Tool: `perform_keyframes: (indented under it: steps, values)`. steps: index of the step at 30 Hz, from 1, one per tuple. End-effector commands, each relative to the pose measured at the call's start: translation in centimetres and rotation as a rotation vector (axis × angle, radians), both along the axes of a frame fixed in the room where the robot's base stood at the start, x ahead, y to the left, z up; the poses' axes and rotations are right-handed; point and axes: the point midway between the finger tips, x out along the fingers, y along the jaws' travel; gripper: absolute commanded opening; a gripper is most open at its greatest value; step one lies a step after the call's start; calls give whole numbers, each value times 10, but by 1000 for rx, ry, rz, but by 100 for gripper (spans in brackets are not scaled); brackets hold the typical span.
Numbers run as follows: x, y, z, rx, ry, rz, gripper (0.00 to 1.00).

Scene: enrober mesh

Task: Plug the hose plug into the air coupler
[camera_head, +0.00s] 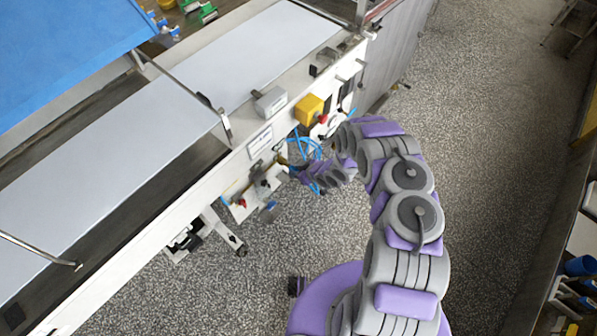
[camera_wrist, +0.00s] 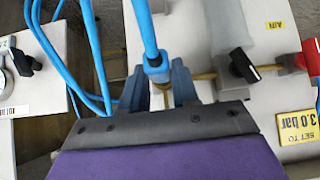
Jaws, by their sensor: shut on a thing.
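My gripper (camera_wrist: 158,76) is in the wrist view, its two blue-grey fingers on either side of the hose plug (camera_wrist: 156,68). The plug is a blue collar on the end of a blue hose (camera_wrist: 144,25) that runs up out of view. The gripper is shut on it. A brass fitting (camera_wrist: 205,76) lies just right of the fingers, in line with a black-handled valve (camera_wrist: 243,66); I cannot tell whether it touches the plug. I cannot clearly make out the air coupler. In the head view, my gripper (camera_head: 312,178) is small beside the machine's side, near coiled blue hose (camera_head: 303,152).
An "AIR" label (camera_wrist: 273,26) and a yellow "SET TO 3.0 bar" label (camera_wrist: 299,128) are on the panel. More blue hoses (camera_wrist: 97,50) hang at left. A yellow box (camera_head: 309,109) sits on the machine's edge. The speckled floor (camera_head: 480,130) to the right is clear.

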Motion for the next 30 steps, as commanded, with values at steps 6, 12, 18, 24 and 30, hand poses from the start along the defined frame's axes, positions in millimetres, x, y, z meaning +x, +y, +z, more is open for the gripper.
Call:
perform_keyframes:
  steps: [6,12,18,24,30]
  values:
    - [3,4,0,1,-1,0,0]
    - [7,8,1,1,-2,1,0]
    - [10,12,1,2,-3,1,0]
    - [13,16,1,2,-3,1,0]
    - [15,18,1,4,-3,1,34]
